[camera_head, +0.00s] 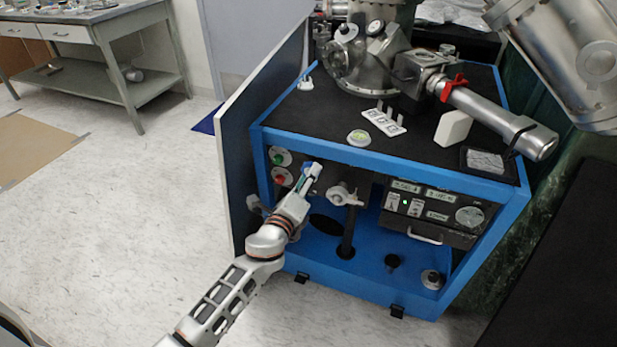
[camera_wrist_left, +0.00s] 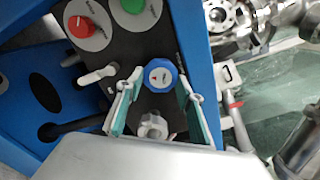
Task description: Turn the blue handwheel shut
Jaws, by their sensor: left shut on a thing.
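The blue handwheel (camera_wrist_left: 160,76) is a small round knob with a pale centre label, on the dark front panel in the left wrist view. My left gripper (camera_wrist_left: 160,82) has one finger on each side of it and is shut on it. In the head view my left gripper (camera_head: 309,174) reaches up from the lower left to the cart front and mostly hides the handwheel. My right gripper is in neither view.
A green button (camera_head: 280,157) and a red button (camera_head: 282,177) sit left of the gripper. A white valve handle (camera_head: 345,195) is close on the right. The blue cart (camera_head: 390,165) has an open door (camera_head: 245,130) on its left. A control unit (camera_head: 435,210) is farther right.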

